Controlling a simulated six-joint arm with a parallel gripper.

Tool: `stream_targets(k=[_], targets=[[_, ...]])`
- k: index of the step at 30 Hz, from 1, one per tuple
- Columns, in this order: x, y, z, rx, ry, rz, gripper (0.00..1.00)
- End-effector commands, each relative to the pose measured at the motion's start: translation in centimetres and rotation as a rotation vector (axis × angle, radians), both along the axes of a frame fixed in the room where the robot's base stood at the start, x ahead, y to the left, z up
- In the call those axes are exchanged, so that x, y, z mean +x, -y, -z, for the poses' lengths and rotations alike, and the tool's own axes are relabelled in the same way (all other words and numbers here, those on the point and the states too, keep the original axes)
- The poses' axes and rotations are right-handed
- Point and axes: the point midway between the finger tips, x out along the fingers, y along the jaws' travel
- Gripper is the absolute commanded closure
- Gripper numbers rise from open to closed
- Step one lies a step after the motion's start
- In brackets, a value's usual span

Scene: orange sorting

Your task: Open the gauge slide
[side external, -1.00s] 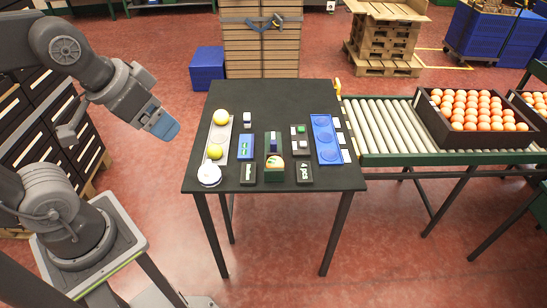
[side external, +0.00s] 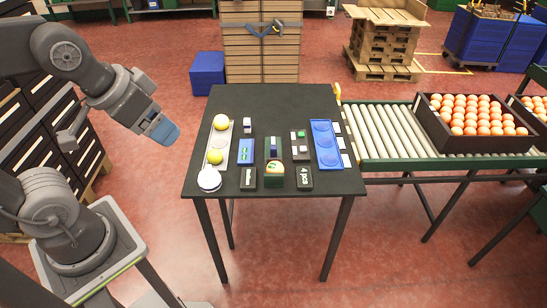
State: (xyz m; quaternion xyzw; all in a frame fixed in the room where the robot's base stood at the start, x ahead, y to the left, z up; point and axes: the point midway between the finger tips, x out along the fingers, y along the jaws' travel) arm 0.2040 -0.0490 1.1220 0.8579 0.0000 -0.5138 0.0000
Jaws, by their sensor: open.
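My gripper (side external: 163,131) hangs in the air left of the black table (side external: 225,100), its blue tip pointing down and right. It is open, apart from everything on the table. Near the table's middle stands a dark green fixture (side external: 273,152) with a blue-violet upright piece (side external: 273,143). A round dial-like face (side external: 275,167) shows on a green block in front of it. A blue box with green marks (side external: 246,152) lies to their left. I cannot tell for sure which of these parts is the gauge slide, or whether it is open.
A pale tray (side external: 231,135) with two yellowish fruits and a white round thing (side external: 209,179) are at the table's left. A blue tray (side external: 325,143) with round recesses is at right. A roller conveyor (side external: 390,130) carries a crate of oranges (side external: 432,125).

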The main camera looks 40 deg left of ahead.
Motion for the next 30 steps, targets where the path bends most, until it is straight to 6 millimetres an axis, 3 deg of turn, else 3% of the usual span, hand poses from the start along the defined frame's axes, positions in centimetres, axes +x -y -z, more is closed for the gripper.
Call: stream_targets(k=[4, 7, 12, 17, 23, 30], targets=[[1.0, -0.1, -0.4, -0.008, -0.015, -0.019, 0.41], [3.2, -0.3, -1.1, -0.025, -0.047, -0.060, 0.51], [9.1, -0.8, -1.8, -0.066, -0.121, -0.169, 0.51], [15.1, -1.7, -0.9, -0.102, -0.190, -0.279, 0.51], [22.5, -2.9, 2.6, -0.139, -0.275, -0.420, 0.51], [30.1, -4.7, 10.0, -0.171, -0.374, -0.592, 0.51]])
